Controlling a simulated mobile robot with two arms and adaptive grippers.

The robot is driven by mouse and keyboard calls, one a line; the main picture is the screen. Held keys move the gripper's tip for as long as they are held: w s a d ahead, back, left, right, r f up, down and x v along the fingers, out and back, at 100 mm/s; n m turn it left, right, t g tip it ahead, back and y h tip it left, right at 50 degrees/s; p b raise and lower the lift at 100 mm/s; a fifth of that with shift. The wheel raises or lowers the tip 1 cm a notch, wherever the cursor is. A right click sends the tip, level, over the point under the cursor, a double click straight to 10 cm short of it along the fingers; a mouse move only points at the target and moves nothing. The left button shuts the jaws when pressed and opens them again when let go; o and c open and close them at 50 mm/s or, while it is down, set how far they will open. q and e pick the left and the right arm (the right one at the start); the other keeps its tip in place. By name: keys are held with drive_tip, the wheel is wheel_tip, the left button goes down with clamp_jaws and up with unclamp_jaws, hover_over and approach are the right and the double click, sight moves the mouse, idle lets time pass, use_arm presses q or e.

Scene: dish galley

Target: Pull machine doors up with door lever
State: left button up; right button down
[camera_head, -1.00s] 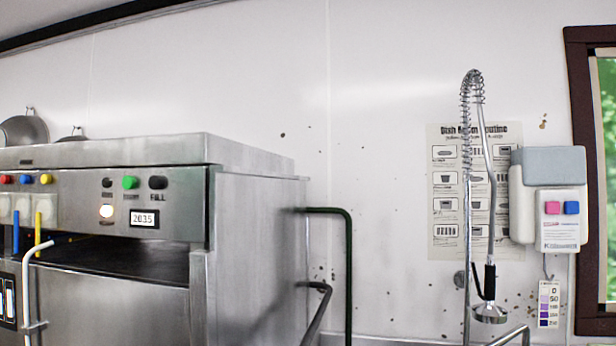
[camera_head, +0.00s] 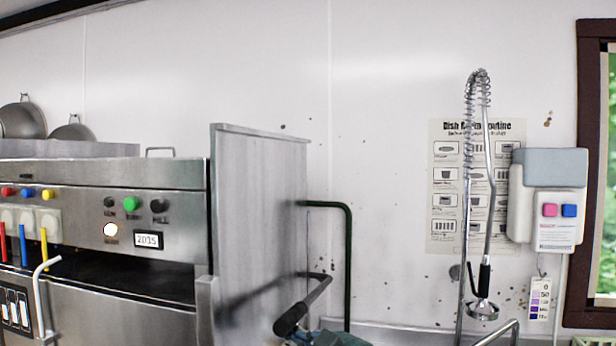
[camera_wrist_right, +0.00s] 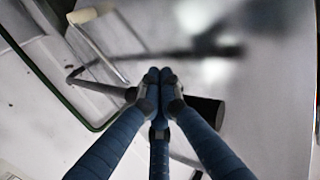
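The steel dish machine (camera_head: 60,173) fills the left of the head view. Its side door panel (camera_head: 262,215) stands raised above the machine's top edge. A dark gap shows above the front panel (camera_head: 120,318). The dark door lever (camera_head: 314,293) juts out at the right side, with a thick black grip at its end. My right gripper (camera_head: 332,339) shows only partly, below and right of the grip. In the wrist view its blue fingers (camera_wrist_right: 158,78) are bunched together in front of the lever, near the black grip (camera_wrist_right: 206,111); contact is hard to confirm. My left gripper is out of view.
A dark green pipe (camera_head: 347,260) runs down the wall close behind the lever. A spray hose (camera_head: 484,230) hangs right of it, beside a wall dispenser (camera_head: 548,205). Pans (camera_head: 22,120) hang at the far left.

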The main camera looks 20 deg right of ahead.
sight(292, 311)
drive_tip(key=r+p, duration=0.1)
drive_tip(key=r, duration=0.1)
drive_tip(key=r+p, duration=0.2)
drive_tip(key=w+r+p, duration=0.1)
drive_tip(key=r, duration=0.2)
drive_tip(key=shift+d+r, duration=0.1)
drive_tip(key=shift+d, duration=0.1)
drive_tip(key=w+d+r, duration=0.2)
drive_tip(key=w+r, duration=0.1)
drive_tip(key=r, duration=0.5)
drive_tip(key=w+d+r, duration=0.3)
drive_tip(key=r, duration=0.4)
use_arm(q)
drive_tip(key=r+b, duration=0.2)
drive_tip(key=b, duration=0.1)
use_arm(e)
drive_tip(key=s+d+f, duration=0.2)
drive_tip(key=s, duration=0.7)
drive_tip(key=shift+s+d+f, duration=0.15)
drive_tip(key=shift+s+d, duration=0.1)
drive_tip(key=shift+d, duration=0.05)
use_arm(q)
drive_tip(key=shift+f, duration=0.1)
use_arm(e)
drive_tip(key=shift+w, duration=0.1)
